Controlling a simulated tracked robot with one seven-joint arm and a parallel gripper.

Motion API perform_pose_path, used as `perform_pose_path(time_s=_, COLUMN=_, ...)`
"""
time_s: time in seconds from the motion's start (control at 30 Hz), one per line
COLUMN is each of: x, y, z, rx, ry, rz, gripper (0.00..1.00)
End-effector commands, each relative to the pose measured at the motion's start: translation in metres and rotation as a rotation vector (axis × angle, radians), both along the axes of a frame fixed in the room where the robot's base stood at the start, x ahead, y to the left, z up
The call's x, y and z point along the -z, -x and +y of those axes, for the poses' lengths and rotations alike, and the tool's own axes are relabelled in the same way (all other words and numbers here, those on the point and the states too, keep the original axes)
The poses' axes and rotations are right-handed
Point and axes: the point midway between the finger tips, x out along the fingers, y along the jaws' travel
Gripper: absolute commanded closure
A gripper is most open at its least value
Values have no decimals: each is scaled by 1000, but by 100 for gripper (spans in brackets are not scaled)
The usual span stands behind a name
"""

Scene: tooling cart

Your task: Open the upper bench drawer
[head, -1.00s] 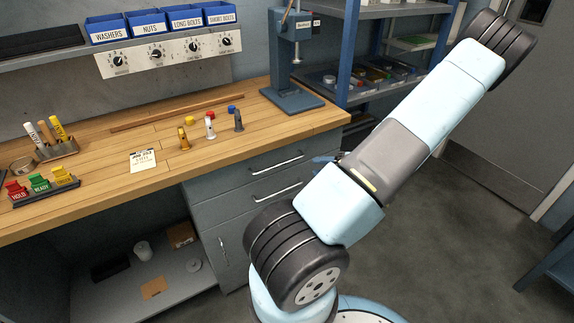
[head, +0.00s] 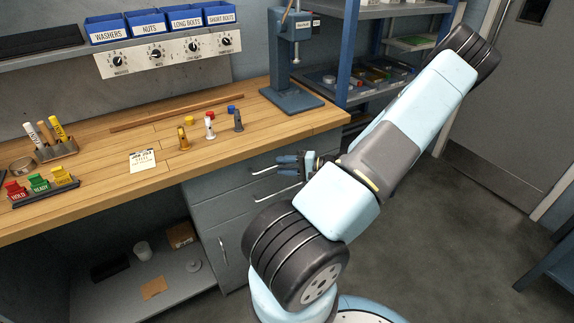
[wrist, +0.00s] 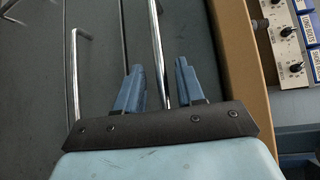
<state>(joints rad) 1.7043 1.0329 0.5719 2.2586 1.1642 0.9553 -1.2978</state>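The upper bench drawer (head: 232,176) is the top grey front under the wooden bench top at its right end, and it looks closed. Its silver bar handle (head: 264,171) is partly hidden by my gripper (head: 282,165). In the wrist view my gripper (wrist: 159,82) is open, with its two blue fingers apart. The upper handle (wrist: 157,45) runs lengthwise between them, with clear gaps on both sides. I cannot tell whether the fingertips reach past the bar in depth.
A lower drawer handle (head: 268,196) sits just below; it shows left of the fingers in the wrist view (wrist: 75,75). The bench top (head: 160,190) overhangs close above. A blue shelf rack (head: 345,60) stands at the right. Open floor (head: 450,250) lies right of the bench.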

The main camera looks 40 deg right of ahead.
Motion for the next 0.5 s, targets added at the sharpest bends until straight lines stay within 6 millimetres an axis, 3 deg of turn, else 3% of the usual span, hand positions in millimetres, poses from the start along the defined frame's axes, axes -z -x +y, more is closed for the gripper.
perform_pose_path(time_s=0.2, x=0, y=0, z=0, rx=0, ry=0, rz=0, gripper=64)
perform_pose_path(time_s=0.5, x=0, y=0, z=0, rx=0, ry=1, rz=1, gripper=93)
